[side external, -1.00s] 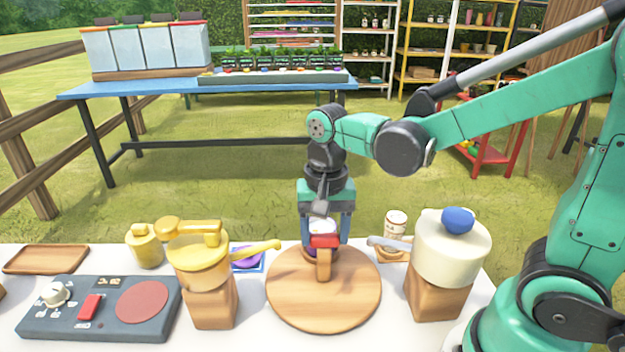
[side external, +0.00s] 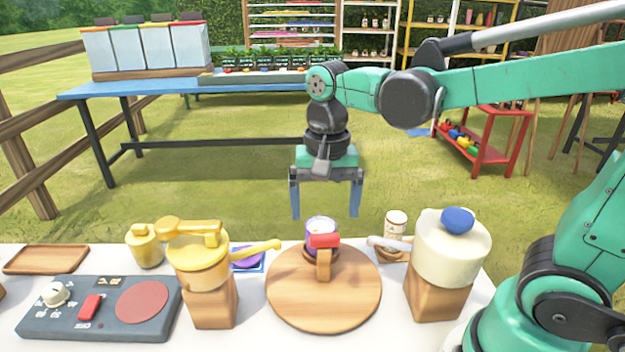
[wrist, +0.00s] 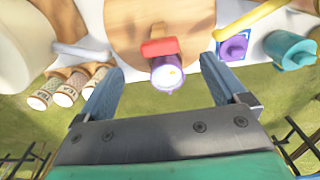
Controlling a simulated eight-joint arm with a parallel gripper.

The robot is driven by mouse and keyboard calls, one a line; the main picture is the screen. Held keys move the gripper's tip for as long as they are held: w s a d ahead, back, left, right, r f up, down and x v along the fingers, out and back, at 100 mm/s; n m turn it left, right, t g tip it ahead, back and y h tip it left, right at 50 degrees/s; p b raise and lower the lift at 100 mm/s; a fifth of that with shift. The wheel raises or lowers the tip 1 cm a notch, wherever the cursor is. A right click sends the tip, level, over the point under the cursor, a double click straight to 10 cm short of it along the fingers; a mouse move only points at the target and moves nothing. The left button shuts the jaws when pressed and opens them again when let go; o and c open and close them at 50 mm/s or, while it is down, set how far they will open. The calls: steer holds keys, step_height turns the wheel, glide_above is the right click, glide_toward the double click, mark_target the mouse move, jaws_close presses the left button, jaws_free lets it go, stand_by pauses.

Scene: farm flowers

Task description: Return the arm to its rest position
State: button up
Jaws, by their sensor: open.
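My gripper (side external: 326,200) is open and empty. It hangs above the far side of the round wooden board (side external: 350,300), fingers pointing down. Below it, a small purple and white cup-like object (side external: 321,227) stands on the board, by a wooden piece with a red top (side external: 324,241). In the wrist view my open fingers (wrist: 165,88) frame the purple object (wrist: 167,73) and the red piece (wrist: 159,47), with nothing between the fingertips touching them.
A cream pot with a blue knob (side external: 452,250) stands right of the board, a yellow pot (side external: 198,258) left. A control panel (side external: 100,309), wooden tray (side external: 46,259) and small jar (side external: 396,223) share the white table. A blue table (side external: 240,86) stands behind over open grass.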

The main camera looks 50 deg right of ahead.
steer(key=shift+r, duration=0.35)
